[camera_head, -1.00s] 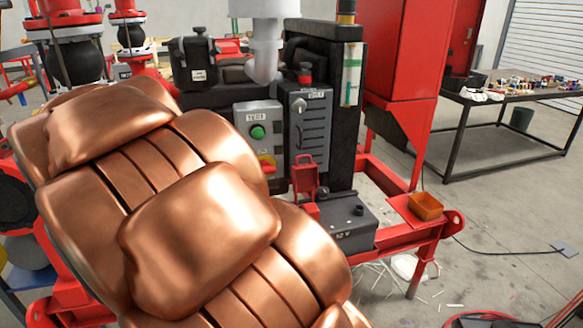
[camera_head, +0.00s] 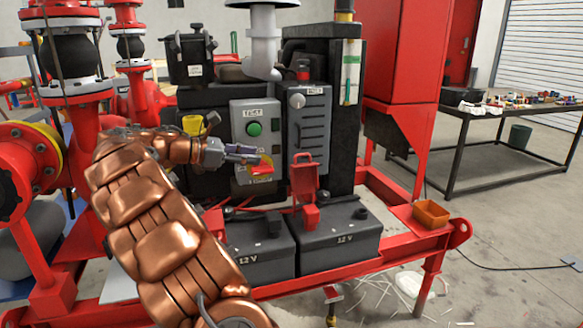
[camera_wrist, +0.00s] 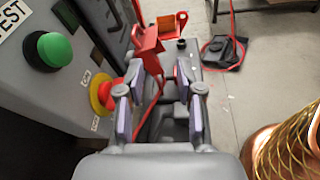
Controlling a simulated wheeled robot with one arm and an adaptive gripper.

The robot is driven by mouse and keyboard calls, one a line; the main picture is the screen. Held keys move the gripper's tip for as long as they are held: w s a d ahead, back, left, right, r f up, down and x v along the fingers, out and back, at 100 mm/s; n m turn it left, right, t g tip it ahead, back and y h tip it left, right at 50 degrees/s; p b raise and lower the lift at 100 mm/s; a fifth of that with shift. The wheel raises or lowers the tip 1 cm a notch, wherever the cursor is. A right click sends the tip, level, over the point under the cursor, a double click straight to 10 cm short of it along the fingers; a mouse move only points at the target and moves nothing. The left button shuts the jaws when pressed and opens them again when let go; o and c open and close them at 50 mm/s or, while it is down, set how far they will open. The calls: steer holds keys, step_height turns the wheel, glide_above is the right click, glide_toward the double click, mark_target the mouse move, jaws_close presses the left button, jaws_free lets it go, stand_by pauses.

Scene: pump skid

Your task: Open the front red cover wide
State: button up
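A red cover (camera_head: 304,176) stands raised above the right-hand 12 V battery in the head view. A red cover with a red cable also shows beyond my fingers in the wrist view (camera_wrist: 148,45). Another red part (camera_head: 214,221) shows at the left-hand battery, partly hidden by my arm; I cannot tell whether it is a cover or its position. My gripper (camera_head: 246,154) is left of the raised cover, in front of the grey TEST box. In the wrist view my gripper (camera_wrist: 160,106) has its fingers apart, with no object visibly held.
A green button (camera_head: 254,129) and a red stop button on yellow (camera_head: 261,168) are close to my fingers. The left battery (camera_head: 262,246) and right battery (camera_head: 342,240) sit on the red skid frame. An orange bin (camera_head: 431,213) stands at the right. The floor right of the skid is mostly clear.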

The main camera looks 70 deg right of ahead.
steer(key=d+f+n+g+b, duration=0.25)
steer(key=d+f+b, duration=0.2)
steer(key=d, duration=0.45)
steer(key=b, duration=0.2)
glide_above(303, 174)
steer(key=v, duration=0.3)
steer(key=shift+w+d+f+m+g+h, duration=0.1)
steer(key=shift+w+f+m+g+h, duration=0.2)
steer(key=shift+w+f+g, duration=0.2)
steer(key=shift+s, duration=0.1)
jaws_close()
